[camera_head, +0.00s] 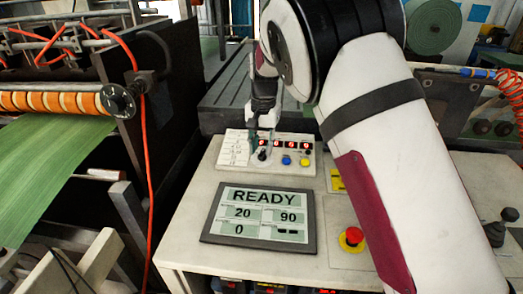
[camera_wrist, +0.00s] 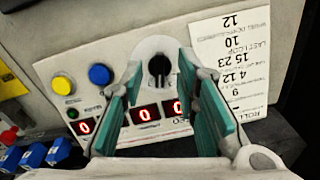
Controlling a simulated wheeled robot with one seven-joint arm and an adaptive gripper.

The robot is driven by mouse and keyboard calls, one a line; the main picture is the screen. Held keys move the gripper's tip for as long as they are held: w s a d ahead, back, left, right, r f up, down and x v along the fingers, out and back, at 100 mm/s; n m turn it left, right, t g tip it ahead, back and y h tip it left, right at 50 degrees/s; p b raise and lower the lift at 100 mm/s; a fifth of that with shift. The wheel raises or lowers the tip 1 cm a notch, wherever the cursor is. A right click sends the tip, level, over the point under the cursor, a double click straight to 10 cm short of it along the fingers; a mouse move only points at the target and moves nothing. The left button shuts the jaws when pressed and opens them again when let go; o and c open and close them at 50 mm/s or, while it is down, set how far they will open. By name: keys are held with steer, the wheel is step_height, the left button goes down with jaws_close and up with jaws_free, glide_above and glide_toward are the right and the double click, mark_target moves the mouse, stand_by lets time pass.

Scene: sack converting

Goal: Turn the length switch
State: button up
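A black rotary knob (camera_wrist: 159,68) sits on a white control panel between two coloured buttons and a printed label. It is the only turn switch I see on this panel; a name beside it is not readable. It also shows in the head view (camera_head: 262,155), low on the panel. My gripper (camera_wrist: 160,70) is open, with its teal finger pads on the left and right of the knob and a gap on both sides. In the head view my gripper (camera_head: 257,143) points down over the panel. Whether the fingertips reach the knob's depth is unclear.
A blue button (camera_wrist: 100,74) and a yellow button (camera_wrist: 61,85) sit beside the knob, with red digit displays (camera_wrist: 145,113) close by. In the head view, a READY screen (camera_head: 262,218) and a red emergency button (camera_head: 351,238) lie nearer on the console.

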step_height(320, 180, up, 10)
steer(key=shift+s+d, duration=0.2)
steer(key=shift+s, duration=0.1)
steer(key=shift+c, duration=0.3)
jaws_close()
stand_by(0.9)
